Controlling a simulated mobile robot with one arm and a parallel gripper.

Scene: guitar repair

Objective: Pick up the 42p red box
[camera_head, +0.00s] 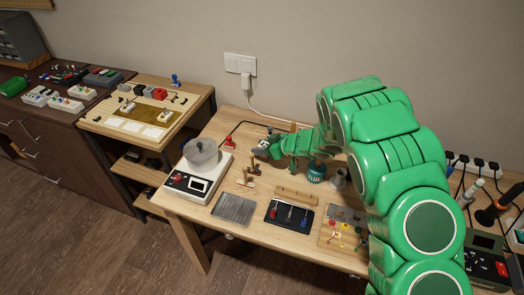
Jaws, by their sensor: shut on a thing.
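My gripper (262,153) is at the end of my green arm, over the back middle of the wooden workbench (185,215). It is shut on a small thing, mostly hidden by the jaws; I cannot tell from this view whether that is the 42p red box. A small red object (230,142) stands on the bench to the left of my gripper, apart from it. No label can be read at this size.
A scale with a round pot (201,153) stands at the bench's left. Small wooden stands (246,180), a grey plate (234,208), a black tool mat (273,218) and a teal flux jar (316,172) surround my gripper. A cable runs from the wall socket (240,64).

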